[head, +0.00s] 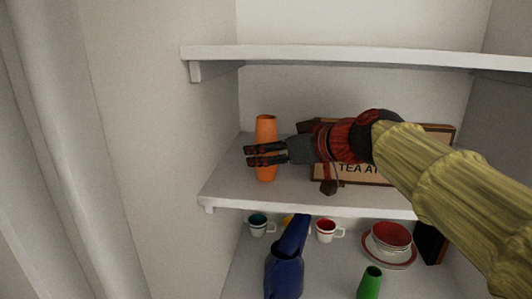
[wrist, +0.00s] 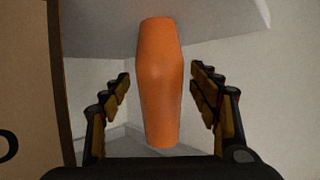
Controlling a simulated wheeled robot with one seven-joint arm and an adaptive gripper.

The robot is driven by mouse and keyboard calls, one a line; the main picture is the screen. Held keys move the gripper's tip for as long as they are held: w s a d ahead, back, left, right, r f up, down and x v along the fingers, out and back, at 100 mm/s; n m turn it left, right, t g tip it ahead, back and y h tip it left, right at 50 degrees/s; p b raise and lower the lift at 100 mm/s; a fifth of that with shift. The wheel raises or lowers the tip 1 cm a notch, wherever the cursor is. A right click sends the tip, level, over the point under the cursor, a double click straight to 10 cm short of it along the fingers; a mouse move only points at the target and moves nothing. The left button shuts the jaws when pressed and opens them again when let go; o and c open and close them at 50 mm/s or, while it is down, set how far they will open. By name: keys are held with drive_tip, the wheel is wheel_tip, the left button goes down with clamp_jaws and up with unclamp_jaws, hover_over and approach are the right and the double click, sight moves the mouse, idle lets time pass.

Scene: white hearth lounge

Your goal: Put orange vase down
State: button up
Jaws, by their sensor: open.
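The orange vase (head: 266,131) stands upright on the middle white shelf (head: 228,186), near its left end. My gripper (head: 248,155) reaches in from the right and its fingers are at the vase, crossing in front of its middle in the head view. In the wrist view the vase (wrist: 160,85) is between the two open fingers (wrist: 160,95), with a gap on each side. The fingers do not touch it there. The vase's base meets the shelf near the front edge in the head view.
A framed sign (head: 358,169) leans behind my arm on the same shelf. An upper shelf (head: 340,57) runs above. Below are cups (head: 326,230), a red bowl (head: 391,237), a blue vase (head: 284,274) and a green vase (head: 369,283). A wall closes the left side.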

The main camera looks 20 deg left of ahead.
drive_tip(key=b+v, duration=0.2)
drive_tip(key=v, duration=0.8)
drive_tip(key=shift+s+d, duration=0.25)
drive_tip(key=shift+d, duration=0.05)
